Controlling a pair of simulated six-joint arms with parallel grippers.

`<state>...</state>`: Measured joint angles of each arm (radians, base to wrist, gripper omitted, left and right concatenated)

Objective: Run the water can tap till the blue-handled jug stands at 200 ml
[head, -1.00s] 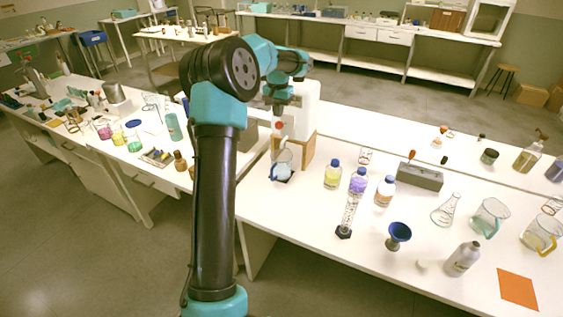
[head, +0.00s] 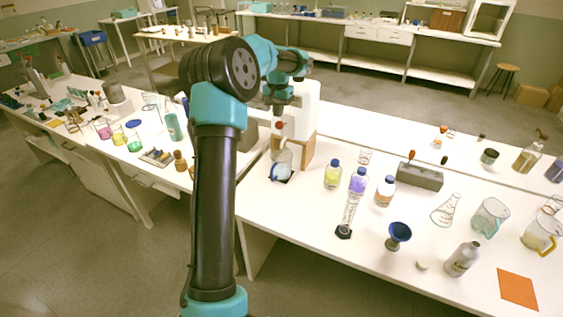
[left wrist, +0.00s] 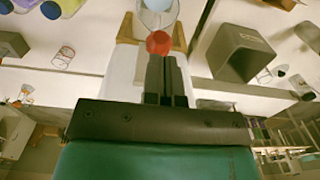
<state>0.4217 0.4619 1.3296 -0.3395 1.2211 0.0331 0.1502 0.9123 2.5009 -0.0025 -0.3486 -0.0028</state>
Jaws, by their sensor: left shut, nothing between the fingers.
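The white water can (head: 306,104) stands on a wooden block, with a red tap knob (head: 278,125) on its front. The knob also shows in the left wrist view (left wrist: 158,43). The clear jug (head: 284,157) stands below the tap on a dark patch, its pale blue handle facing the front. The jug's upper part shows in the left wrist view (left wrist: 172,15). Its water level is too small to read. My left gripper (head: 278,112) is shut and empty just above the knob; its fingertips (left wrist: 164,58) reach the knob's edge, contact unclear. My right gripper is out of view.
Yellow (head: 333,174) and purple (head: 358,181) bottles stand right of the jug. A grey box (head: 420,177) lies farther right. A teal-handled jug (head: 490,217) and a yellow-handled jug (head: 541,233) stand at the far right. A grey block (left wrist: 238,52) is beside the can.

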